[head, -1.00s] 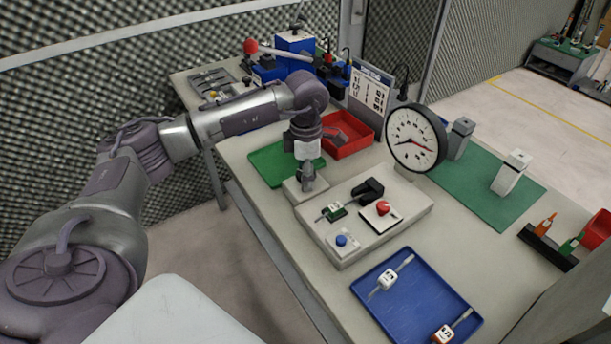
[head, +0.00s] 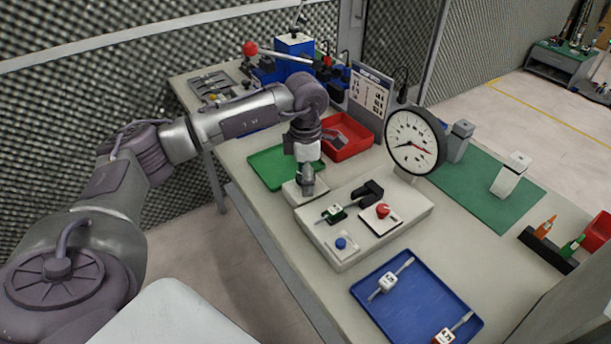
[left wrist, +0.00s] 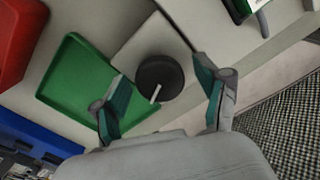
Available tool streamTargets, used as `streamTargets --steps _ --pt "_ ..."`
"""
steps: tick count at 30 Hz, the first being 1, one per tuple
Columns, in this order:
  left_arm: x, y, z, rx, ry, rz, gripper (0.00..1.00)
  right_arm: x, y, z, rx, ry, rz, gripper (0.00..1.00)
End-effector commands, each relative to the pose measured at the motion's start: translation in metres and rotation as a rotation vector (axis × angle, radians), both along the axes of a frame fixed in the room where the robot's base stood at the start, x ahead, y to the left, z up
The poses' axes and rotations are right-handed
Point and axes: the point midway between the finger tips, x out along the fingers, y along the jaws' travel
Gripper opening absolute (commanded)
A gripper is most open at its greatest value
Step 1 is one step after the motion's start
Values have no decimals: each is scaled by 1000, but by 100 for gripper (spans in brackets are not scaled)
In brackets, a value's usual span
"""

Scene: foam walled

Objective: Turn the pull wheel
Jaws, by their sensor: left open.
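The pull wheel (left wrist: 160,77) is a dark round knob with a pale line on it. It sits on a pale square base (left wrist: 138,48), which also shows in the head view (head: 291,194) at the left end of the bench panel. In the head view my left gripper (head: 308,188) points down over this base and hides the wheel. In the left wrist view the open fingers of my left gripper (left wrist: 161,72) stand on either side of the wheel, with gaps visible. Whether the fingertips reach down to its rim I cannot tell. My right gripper is not in view.
A green tray (head: 268,167) and a red bin (head: 352,152) lie behind the base. The grey control box (head: 350,255) carries switches and buttons just right of the gripper. A round gauge (head: 413,141) stands behind it. A blue tray (head: 415,310) lies in front.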

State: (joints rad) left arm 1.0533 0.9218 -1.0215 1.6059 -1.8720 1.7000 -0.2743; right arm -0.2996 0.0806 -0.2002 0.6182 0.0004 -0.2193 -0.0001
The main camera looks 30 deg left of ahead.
Motion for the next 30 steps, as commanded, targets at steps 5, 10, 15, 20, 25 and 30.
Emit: streamTargets --steps 5,10,15,20,25,30 --pt "1 0 25 0 -6 0 74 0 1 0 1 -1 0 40" --pt "1 0 62 0 -7 -1 74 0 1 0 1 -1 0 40" --pt "1 0 94 -1 -6 0 74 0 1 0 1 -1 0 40" --pt "1 0 113 0 -3 1 74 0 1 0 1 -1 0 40" --pt "1 0 119 0 -3 0 74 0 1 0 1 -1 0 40" --pt "1 0 119 -1 -2 0 74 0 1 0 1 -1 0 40"
